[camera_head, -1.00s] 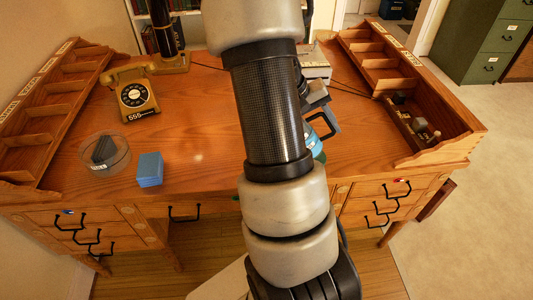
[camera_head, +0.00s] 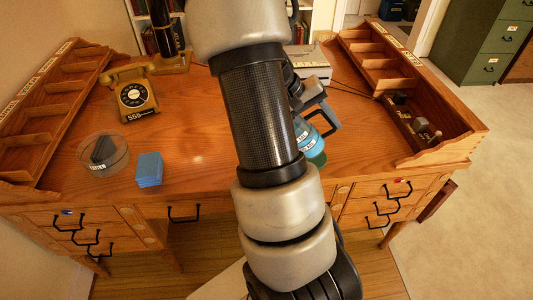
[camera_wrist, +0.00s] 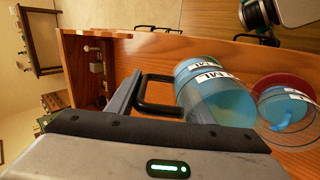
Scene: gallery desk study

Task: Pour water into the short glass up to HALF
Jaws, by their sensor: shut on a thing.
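My gripper (camera_wrist: 138,92) is shut on the black handle of a clear jug (camera_wrist: 205,88) holding blue water, with a white ML label. The jug is tilted and held over the desk; in the head view the jug (camera_head: 305,136) shows right of my arm. Beside the jug's mouth in the wrist view is a clear short glass (camera_wrist: 268,128) with a white label and some blue water inside. A red round patch shows behind it. The exact water level is hard to read. In the head view, my arm hides much of this area, and I cannot clearly make out the glass.
The wooden desk (camera_head: 205,125) carries a rotary telephone (camera_head: 134,95), a round clear dish (camera_head: 103,154) and a blue block (camera_head: 149,169) at left. Wooden organisers (camera_head: 385,75) line both sides. A grey box-like device (camera_head: 312,66) stands at the back. The middle-left desktop is clear.

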